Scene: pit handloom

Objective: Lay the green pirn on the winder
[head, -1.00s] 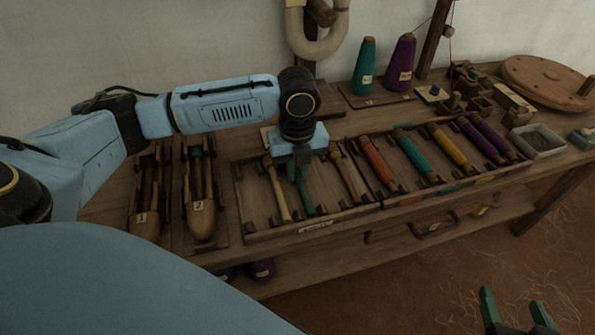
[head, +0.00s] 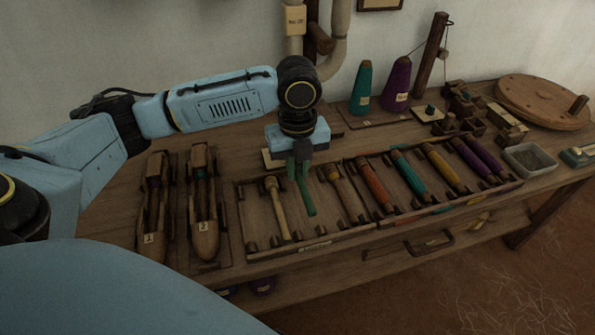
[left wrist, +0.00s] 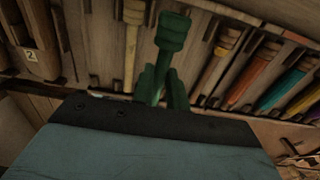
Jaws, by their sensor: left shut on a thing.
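My left gripper (head: 302,172) is shut on the green pirn (head: 308,200), a slim dark green rod. The pirn hangs tilted over the pirn tray (head: 330,241), its lower end seemingly just above an empty slot. In the left wrist view the pirn's thick head (left wrist: 173,32) sticks out past the green fingers (left wrist: 161,88). The winder appears to be the wooden wheel (head: 540,101) with small wooden blocks (head: 466,103) beside it, at the back right. My right gripper is out of view.
The tray also holds bare, orange, teal, yellow and purple pirns. Two shuttles (head: 152,212) (head: 205,222) lie left of it. Teal (head: 362,90) and purple (head: 397,85) cones and a post (head: 431,49) stand behind. A grey dish (head: 530,158) sits at right.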

